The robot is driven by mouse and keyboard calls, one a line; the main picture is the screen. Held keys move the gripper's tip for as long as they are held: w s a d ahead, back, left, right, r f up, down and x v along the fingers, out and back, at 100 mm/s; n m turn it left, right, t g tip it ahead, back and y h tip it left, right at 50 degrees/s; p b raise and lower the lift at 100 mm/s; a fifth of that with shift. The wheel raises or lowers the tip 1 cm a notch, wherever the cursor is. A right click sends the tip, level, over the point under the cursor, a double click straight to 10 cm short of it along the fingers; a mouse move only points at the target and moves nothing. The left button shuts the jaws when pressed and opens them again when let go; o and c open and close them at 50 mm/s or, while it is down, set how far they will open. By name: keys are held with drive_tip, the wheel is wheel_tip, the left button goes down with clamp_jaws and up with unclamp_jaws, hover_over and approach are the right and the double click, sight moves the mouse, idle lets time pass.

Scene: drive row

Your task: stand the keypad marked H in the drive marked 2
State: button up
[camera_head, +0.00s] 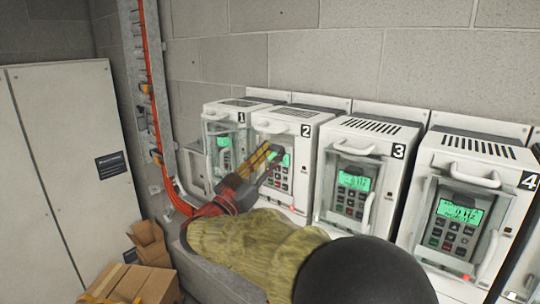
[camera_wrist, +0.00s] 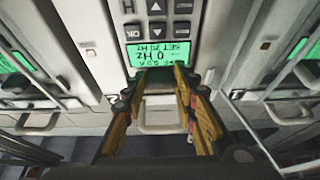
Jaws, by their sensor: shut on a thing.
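The keypad marked H (camera_wrist: 160,48) shows upside down in the wrist view, with a lit green display, buttons and an H beside them. In the head view the keypad (camera_head: 277,176) stands upright at the front of the drive marked 2 (camera_head: 298,127), second from the left. The fingers hide that end of the keypad. I cannot tell whether its back is fully seated in the drive.
Drive 1 (camera_head: 236,108) stands left, drives 3 (camera_head: 372,134) and 4 (camera_head: 482,158) right, each with a lit keypad. Handles and door frames stick out close beside drive 2. A grey cabinet (camera_head: 70,160) and cardboard boxes (camera_head: 140,283) are at the left.

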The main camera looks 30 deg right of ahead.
drive_tip(key=o, duration=1.1)
drive_tip(key=shift+f, duration=0.1)
drive_tip(key=shift+o, duration=0.3)
drive_tip(key=v, duration=1.2)
